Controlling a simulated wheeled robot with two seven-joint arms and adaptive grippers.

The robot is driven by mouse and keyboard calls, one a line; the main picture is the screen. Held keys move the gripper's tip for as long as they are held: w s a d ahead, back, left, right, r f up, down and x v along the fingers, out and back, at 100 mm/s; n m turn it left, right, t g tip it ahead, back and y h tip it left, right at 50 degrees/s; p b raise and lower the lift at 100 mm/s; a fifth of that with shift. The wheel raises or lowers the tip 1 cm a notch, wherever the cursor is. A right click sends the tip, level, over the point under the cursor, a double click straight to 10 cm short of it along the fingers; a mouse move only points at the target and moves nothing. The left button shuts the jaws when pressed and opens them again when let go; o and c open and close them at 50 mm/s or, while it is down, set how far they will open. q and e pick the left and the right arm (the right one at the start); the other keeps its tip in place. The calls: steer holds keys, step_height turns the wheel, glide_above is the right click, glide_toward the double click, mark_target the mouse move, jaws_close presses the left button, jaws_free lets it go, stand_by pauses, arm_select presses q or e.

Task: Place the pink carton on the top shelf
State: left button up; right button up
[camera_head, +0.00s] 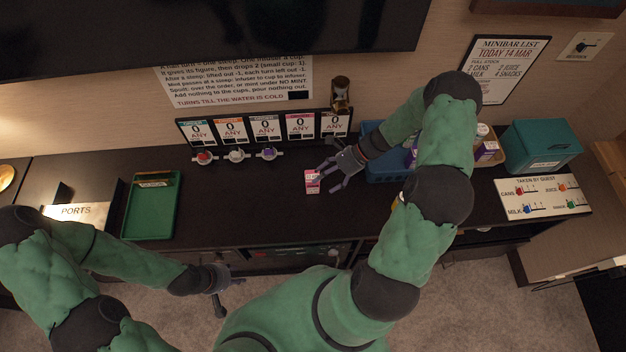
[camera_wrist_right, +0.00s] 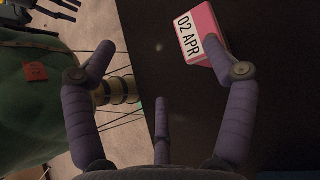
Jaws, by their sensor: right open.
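The small pink carton (camera_head: 312,182) stands on the dark counter near its middle. In the right wrist view the carton (camera_wrist_right: 201,36) shows a white label reading "02 APR" and lies by the tip of the right-hand finger. My right gripper (camera_head: 337,171) is open just to the right of the carton, with nothing between its fingers; its fingers also show in the right wrist view (camera_wrist_right: 157,52). My left gripper (camera_head: 219,288) hangs low in front of the counter, apart from the carton; its finger opening is too small to tell. Shelves below the counter front (camera_head: 300,255) are mostly hidden by my body.
A blue crate (camera_head: 378,170) stands right of my right gripper, partly behind my arm. A green tray (camera_head: 152,206) lies at left. A row of cards and coloured knobs (camera_head: 236,156) stands at the back. A teal box (camera_head: 541,146) and a guest board (camera_head: 543,197) are at right.

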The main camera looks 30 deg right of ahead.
steer(key=f+t+y+b, duration=0.1)
steer(key=w+d+f+t+y+b, duration=0.1)
steer(key=f+b, duration=0.1)
steer(key=w+d+f+t+y+b, duration=0.1)
steer(key=f+t, duration=0.1)
steer(key=shift+f, duration=0.25)
steer(key=shift+a+f+b, duration=0.1)
steer(key=shift+f+b, duration=0.35)
steer(key=shift+b, duration=0.2)
steer(key=shift+x, duration=3.7)
steer(key=c, duration=1.6)
steer(key=shift+r, duration=0.1)
